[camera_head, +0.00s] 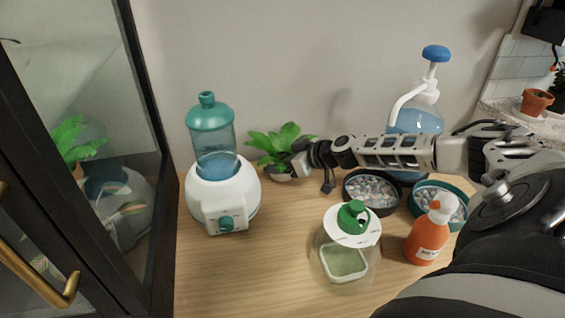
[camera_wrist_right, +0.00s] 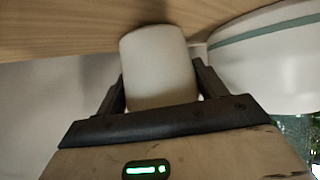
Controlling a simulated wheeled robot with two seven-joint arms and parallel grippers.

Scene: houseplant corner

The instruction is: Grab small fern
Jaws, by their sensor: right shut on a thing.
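The small fern (camera_head: 280,143) has bright green leaves and stands at the back of the wooden table, near the wall. My right gripper (camera_head: 300,163) reaches to it from the right and partly hides its pot. In the right wrist view the pale, smooth pot (camera_wrist_right: 158,62) sits between the two dark fingers, which are shut on it. The pot is close to the wooden surface; I cannot tell whether it touches it. The leaves do not show clearly in the wrist view. My left gripper is not in view.
A white humidifier (camera_head: 222,192) with a teal tank stands just left of the fern. Pebble trays (camera_head: 372,208), a blue pump bottle (camera_head: 416,119), an orange bottle (camera_head: 428,238) and a green-capped container (camera_head: 349,262) stand right and in front. The front-left table (camera_head: 230,275) is clear.

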